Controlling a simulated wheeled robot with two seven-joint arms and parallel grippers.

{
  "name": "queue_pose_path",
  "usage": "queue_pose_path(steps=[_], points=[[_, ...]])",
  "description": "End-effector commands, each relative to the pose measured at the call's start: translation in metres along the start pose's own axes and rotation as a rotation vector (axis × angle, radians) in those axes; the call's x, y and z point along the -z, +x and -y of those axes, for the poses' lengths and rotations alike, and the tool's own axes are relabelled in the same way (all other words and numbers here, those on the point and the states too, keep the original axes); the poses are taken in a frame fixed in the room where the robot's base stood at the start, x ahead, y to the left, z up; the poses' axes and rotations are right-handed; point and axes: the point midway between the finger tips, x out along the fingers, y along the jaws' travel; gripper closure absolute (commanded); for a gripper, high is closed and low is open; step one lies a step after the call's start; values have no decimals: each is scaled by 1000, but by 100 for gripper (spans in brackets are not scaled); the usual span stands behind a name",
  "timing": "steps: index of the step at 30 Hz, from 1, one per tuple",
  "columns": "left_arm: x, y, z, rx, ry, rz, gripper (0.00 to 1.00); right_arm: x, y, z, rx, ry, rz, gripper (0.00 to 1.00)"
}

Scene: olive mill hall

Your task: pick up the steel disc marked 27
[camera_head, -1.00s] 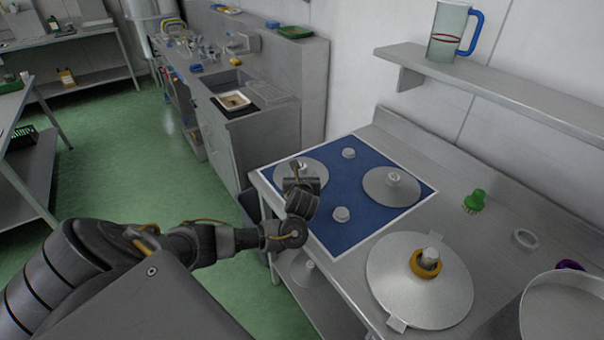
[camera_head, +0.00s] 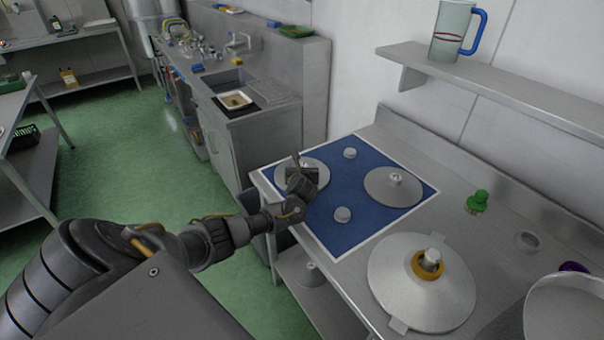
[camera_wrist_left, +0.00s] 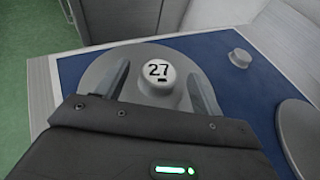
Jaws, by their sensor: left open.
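The steel disc marked 27 (camera_head: 317,166) lies flat at the far left corner of the blue mat (camera_head: 345,238). In the left wrist view the disc (camera_wrist_left: 97,72) shows its raised round knob (camera_wrist_left: 158,80) with a white top reading 27. My left gripper (camera_head: 299,163) is over this disc, and its arm and hand hide part of it. In the left wrist view the two fingers of my left gripper (camera_wrist_left: 160,88) are apart, one on each side of the knob. I cannot tell whether they touch it. My right gripper is not in view.
Another disc (camera_head: 385,188) and two small knobs, a far one (camera_head: 350,153) and a near one (camera_head: 342,215), are on the mat. A large disc with a yellow ring (camera_head: 400,290), a green brush (camera_head: 478,201) and a pot (camera_head: 570,310) stand nearer right. A wall shelf holds a jug (camera_head: 452,35).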

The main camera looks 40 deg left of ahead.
Motion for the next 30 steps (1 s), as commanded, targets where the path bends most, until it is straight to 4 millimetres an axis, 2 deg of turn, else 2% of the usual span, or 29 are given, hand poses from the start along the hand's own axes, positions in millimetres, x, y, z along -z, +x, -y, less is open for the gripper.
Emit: queue_pose_path(steps=[5, 19, 30], points=[[0, 0, 0, 0, 0, 0, 34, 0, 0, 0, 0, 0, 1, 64], [0, 0, 0, 0, 1, -1, 94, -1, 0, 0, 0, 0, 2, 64], [-6, -2, 0, 0, -1, 3, 94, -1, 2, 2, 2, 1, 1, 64]])
